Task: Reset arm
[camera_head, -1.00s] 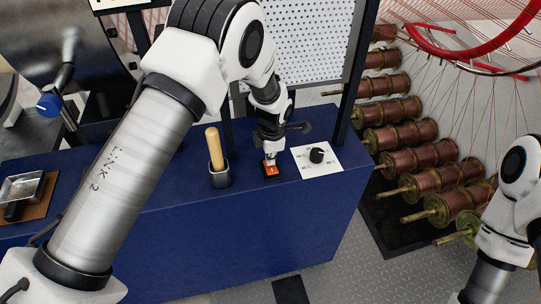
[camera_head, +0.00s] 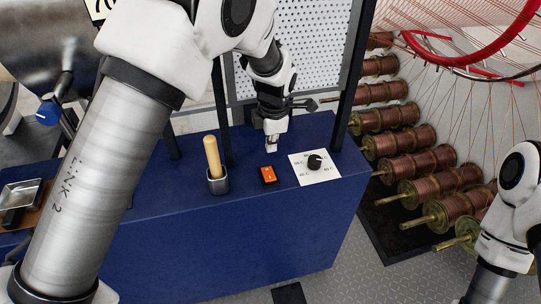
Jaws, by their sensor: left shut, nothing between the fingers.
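My left gripper (camera_head: 271,143) is shut and empty. It points down above the blue bench, a little behind an orange rocker switch (camera_head: 268,175) and apart from it. The switch sits in a black frame on the bench top. My left arm comes in from the left and covers much of that side. My right arm shows at the right edge, but its gripper is out of the picture.
On the blue bench (camera_head: 250,230), a wooden handle (camera_head: 213,157) stands in a metal holder left of the switch. A black knob (camera_head: 314,162) on a white dial plate is to the right. Copper-wound spools (camera_head: 408,167) and a red wheel rim (camera_head: 470,55) stand farther right.

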